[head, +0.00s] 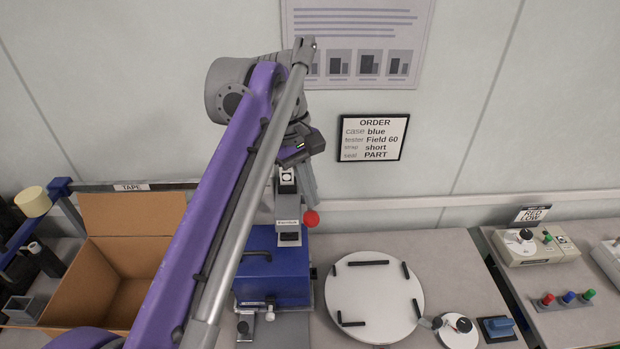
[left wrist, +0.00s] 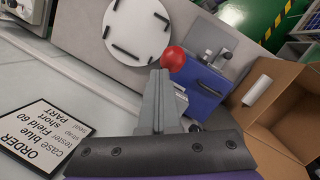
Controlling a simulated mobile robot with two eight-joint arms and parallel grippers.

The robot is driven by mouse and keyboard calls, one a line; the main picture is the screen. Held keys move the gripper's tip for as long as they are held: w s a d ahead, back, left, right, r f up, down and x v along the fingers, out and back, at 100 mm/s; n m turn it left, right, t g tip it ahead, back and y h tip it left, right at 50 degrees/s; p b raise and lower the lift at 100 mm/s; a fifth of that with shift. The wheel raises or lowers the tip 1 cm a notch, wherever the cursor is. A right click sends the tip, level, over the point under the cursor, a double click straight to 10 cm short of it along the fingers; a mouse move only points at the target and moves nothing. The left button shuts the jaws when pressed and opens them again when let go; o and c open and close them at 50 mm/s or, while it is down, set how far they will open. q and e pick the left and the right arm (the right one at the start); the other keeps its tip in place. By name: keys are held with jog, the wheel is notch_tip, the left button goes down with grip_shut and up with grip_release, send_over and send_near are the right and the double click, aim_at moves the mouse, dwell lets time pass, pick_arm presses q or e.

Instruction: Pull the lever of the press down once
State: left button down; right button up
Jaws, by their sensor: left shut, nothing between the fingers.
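The press is a blue block (head: 268,270) with a grey-and-blue column (head: 289,245), standing on the bench below my left arm in the head view. Its lever ends in a red ball knob (head: 311,218), at the column's right side. The lever's rod is mostly hidden. My left gripper (head: 310,198) points down, its fingers closed and empty, with tips close above the knob. In the left wrist view the closed fingers (left wrist: 160,76) reach up to the red knob (left wrist: 173,58); I cannot tell whether they touch it. The blue press body (left wrist: 203,88) lies just beyond. My right gripper is out of view.
An open cardboard box (head: 130,215) stands left of the press. A round white turntable (head: 374,300) with black stops lies to the right, with a small dial (head: 458,331) beside it. An order sign (head: 373,138) hangs on the wall behind. My left arm crosses over the box.

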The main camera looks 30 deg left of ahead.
aim_at(311, 215)
pick_arm(q)
jog(key=shift+s+d+f+b, duration=0.6)
jog(key=shift+s+f, duration=0.2)
jog(key=shift+s, duration=0.1)
jog(key=shift+s+d+f+b, duration=0.5)
jog(key=shift+s+f+b, duration=0.1)
jog(key=shift+s+f, duration=0.25)
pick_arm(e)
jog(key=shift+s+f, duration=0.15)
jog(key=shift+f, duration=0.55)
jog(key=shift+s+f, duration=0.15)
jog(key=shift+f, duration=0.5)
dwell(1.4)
pick_arm(q)
jog(key=shift+r, duration=0.1)
dwell(0.4)
